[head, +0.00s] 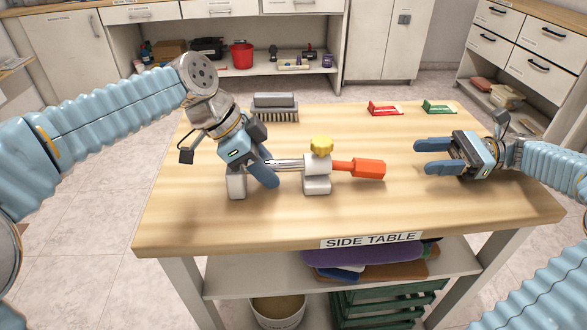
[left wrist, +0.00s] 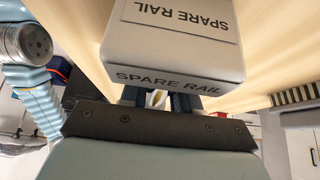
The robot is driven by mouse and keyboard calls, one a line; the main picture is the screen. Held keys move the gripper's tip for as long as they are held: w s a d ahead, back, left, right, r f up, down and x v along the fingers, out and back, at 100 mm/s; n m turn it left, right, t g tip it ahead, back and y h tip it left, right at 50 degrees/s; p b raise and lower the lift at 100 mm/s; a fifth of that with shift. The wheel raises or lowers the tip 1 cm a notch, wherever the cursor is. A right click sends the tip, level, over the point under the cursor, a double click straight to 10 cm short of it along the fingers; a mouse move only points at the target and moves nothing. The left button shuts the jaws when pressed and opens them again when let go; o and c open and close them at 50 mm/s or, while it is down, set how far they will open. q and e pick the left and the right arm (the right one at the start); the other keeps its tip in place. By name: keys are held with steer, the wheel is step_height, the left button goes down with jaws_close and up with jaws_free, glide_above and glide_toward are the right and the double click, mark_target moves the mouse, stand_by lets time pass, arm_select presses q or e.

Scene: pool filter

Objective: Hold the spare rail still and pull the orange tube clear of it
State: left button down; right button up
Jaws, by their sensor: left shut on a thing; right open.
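The spare rail (head: 316,182) stands on the side table: white supports carry a metal rod, with a yellow knob on the right support. Its labelled white end block (left wrist: 172,40) fills the upper middle of the left wrist view. The orange tube (head: 368,168) sticks out to the right of the right support; its inner end is hidden there. My left gripper (head: 262,176) is shut on the spare rail near its left support, which it partly hides. My right gripper (head: 434,156) is open and empty, right of the orange tube and apart from it, fingers pointing left.
A grey brush (head: 275,107) lies at the back left of the side table (head: 220,225). A red item (head: 385,108) and a green item (head: 438,107) lie at the back right. The table front and the space between tube and right gripper are clear.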

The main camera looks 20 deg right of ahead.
mark_target(368, 160)
steer(key=x, duration=0.8)
steer(key=shift+a, duration=0.4)
jaws_close()
steer(key=shift+d, duration=0.15)
stand_by(1.4)
steer(key=shift+v, duration=3.6)
